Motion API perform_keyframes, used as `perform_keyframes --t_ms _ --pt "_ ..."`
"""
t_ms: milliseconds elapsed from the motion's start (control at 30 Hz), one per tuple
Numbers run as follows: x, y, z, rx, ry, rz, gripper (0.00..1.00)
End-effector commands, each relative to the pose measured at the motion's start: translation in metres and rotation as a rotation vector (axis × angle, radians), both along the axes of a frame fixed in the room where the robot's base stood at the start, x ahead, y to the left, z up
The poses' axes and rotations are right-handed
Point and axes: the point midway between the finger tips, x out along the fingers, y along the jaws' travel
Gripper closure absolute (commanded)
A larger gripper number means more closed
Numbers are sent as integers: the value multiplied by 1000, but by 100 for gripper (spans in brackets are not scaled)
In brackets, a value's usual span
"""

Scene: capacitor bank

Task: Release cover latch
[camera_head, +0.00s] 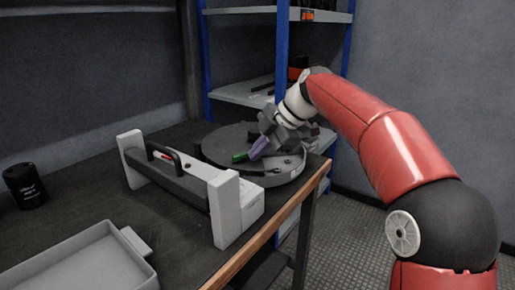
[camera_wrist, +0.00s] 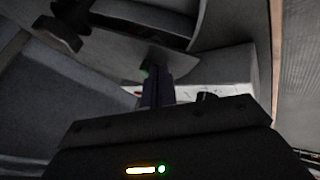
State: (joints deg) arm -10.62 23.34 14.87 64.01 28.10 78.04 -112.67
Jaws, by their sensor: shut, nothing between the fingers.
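A grey-and-white unit with two upright end blocks (camera_head: 222,205) stands on the bench, a black handle (camera_head: 165,157) with a small red mark on its top. I cannot make out for sure which part is the cover latch. My gripper (camera_head: 256,150) reaches down from the right over a round dark tray, behind the unit. Its purplish fingers are together, with nothing seen between them; they also show in the wrist view (camera_wrist: 156,90). A small green piece (camera_head: 240,157) is at or just beyond the fingertips, also in the wrist view (camera_wrist: 145,70); I cannot tell whether they touch.
The round dark tray (camera_head: 222,140) lies near the bench's right edge, under my gripper. A grey open bin (camera_head: 75,262) is at the front left, and a black canister (camera_head: 25,186) at the far left. Blue-post shelves (camera_head: 240,93) stand behind. The bench between canister and unit is clear.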

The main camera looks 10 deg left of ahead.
Motion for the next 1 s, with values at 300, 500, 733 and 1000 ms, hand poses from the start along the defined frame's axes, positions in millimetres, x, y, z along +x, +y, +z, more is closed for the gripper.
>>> perform_keyframes --t_ms 300,500,733,1000 --pt "2 -7 -1 -1 0 -4 100" --pt "4 -15 0 0 -1 -3 100" --pt "4 -15 0 -1 0 -3 100" --pt "-3 -11 19 0 -2 -3 100"
